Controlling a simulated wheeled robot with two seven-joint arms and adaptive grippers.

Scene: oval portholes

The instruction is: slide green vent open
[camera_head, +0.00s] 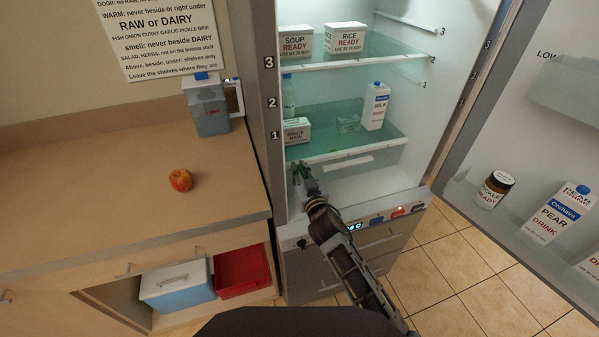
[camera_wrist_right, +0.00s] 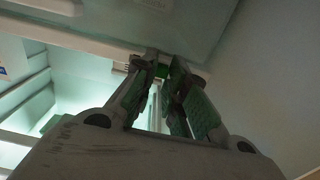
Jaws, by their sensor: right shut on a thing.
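My right gripper (camera_head: 302,178) reaches into the open fridge, at the left end below the front edge of shelf 1. In the right wrist view, its fingertips (camera_wrist_right: 163,66) come close together on a small green piece, the green vent slider (camera_wrist_right: 161,72), against a pale strip. The jaws are shut on it. Most of the slider is hidden by the fingers, so I cannot tell how far open the vent stands. My left gripper is not in view.
Shelf 1 (camera_head: 340,154) holds a spice box (camera_head: 296,132), a milk carton (camera_head: 376,106) and a clear tub. The fridge door (camera_head: 490,120) stands open at right with a jar and cartons.

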